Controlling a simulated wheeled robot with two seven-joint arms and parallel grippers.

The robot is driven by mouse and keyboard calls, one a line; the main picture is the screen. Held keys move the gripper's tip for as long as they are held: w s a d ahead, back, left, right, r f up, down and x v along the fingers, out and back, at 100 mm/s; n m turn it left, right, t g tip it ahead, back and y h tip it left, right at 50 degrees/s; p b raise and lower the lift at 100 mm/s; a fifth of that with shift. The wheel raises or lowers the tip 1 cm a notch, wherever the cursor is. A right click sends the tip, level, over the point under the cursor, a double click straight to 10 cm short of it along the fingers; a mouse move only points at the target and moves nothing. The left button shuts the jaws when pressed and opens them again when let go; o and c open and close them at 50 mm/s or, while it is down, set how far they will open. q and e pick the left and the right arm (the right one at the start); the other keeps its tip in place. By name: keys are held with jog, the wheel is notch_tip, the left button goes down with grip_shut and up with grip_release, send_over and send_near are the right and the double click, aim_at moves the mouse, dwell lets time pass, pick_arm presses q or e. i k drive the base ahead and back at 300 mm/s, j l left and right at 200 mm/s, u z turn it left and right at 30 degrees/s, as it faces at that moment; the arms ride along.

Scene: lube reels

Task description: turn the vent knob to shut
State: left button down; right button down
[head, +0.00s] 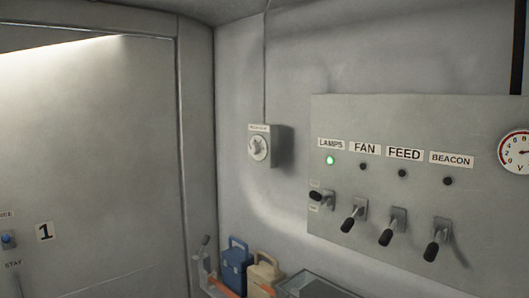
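A small wall box (280,147) near the middle of the view carries a round pale knob (258,148) on its face. A small label (259,128) sits above the knob, too small to read, so I cannot tell for sure that this is the vent knob or which setting it points to. No other knob labelled vent shows. Neither of my grippers is in view.
A grey panel (420,130) on the right wall has LAMPS, FAN, FEED and BEACON switches, with a green light (330,160) lit under LAMPS. A gauge (515,152) is at the right edge. Below stand a blue can (236,268) and a beige can (263,274).

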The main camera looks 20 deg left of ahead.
aim_at(253, 148)
jog(key=j+z, duration=0.4)
jog(key=j, duration=0.95)
jog(key=j+z, duration=0.35)
jog(key=j, duration=1)
